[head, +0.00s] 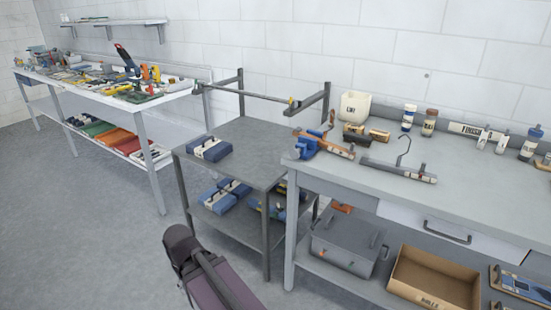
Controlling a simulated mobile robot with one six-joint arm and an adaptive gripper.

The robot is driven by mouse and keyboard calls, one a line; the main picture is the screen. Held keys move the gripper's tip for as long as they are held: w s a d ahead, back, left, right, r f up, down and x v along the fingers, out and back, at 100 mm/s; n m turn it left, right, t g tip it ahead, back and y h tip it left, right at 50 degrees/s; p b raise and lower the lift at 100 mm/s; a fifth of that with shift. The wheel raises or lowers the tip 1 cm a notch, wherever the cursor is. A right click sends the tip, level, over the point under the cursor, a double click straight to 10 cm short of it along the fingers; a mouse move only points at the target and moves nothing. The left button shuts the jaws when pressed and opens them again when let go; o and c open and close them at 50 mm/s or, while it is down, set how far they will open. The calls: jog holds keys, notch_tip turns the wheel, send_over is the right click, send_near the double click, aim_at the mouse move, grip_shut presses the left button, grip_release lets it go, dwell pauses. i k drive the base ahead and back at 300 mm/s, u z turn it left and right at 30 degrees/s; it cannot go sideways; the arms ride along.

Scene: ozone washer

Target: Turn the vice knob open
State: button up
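A blue vice (306,146) is mounted at the front left corner of the grey workbench (470,200) on the right. It is small in this view, and I cannot make out its knob or how far its jaws are open. A wooden-handled tool lies right beside it and overlaps it in the picture. Part of my own arm shows at the bottom of the view, on the floor side of the benches and well apart from the vice. My gripper itself is not in view.
A lower grey table (255,140) with blue cases stands left of the workbench. A crowded tool bench (180,95) stands farther left. A metal box (345,245) and a cardboard box (435,280) sit under the workbench. The floor at front left is clear.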

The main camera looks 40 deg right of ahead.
aim_at(294, 153)
jog(key=u, duration=0.3)
jog(key=k, duration=1.2)
jog(key=z, duration=1.65)
jog(key=i, duration=0.65)
jog(key=u, duration=0.25)
